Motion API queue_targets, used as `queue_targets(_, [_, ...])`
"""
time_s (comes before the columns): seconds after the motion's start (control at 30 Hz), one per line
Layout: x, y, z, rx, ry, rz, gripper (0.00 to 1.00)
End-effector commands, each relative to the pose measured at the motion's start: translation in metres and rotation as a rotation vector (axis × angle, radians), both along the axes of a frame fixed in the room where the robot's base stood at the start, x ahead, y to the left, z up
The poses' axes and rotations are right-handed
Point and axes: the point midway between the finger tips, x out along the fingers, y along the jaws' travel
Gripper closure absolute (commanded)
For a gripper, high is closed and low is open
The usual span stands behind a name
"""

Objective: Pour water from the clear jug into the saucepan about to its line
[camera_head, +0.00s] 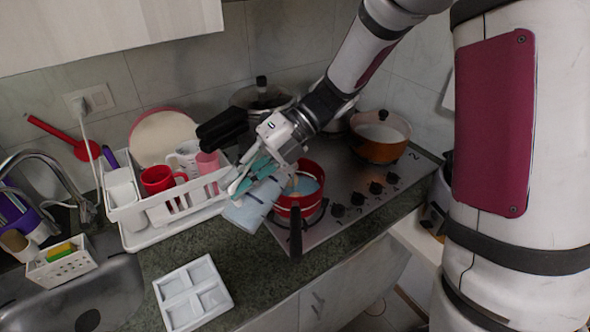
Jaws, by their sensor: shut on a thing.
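A red saucepan (296,201) with a dark handle pointing to the front stands on the stove's front left burner. Pale blue water shows inside it; its fill line cannot be made out. The clear jug (246,213), pale bluish, is tilted just left of the saucepan, close to its rim. My gripper (256,172) is shut on the jug from above and partly hides it. I cannot tell whether water is running from the jug.
A white dish rack (136,217) with red and pink cups stands close to the left. An orange pot (379,139) and a lidded pot (262,97) are at the back of the stove. A white divided tray (192,295) lies on the front counter, beside the sink (112,290).

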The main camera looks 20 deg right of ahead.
Motion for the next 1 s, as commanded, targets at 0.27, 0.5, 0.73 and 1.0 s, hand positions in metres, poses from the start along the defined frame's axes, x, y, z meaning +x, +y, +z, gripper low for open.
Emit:
queue_targets(0.27, [-0.002,0.002,-0.001,-0.008,-0.007,0.001,1.0])
queue_targets(0.5, [-0.017,0.015,-0.041,-0.208,-0.166,0.006,1.0])
queue_targets(0.73, [-0.013,0.016,-0.055,-0.267,-0.216,0.0,1.0])
queue_targets(1.0, [-0.019,0.021,-0.066,-0.339,-0.272,0.003,1.0])
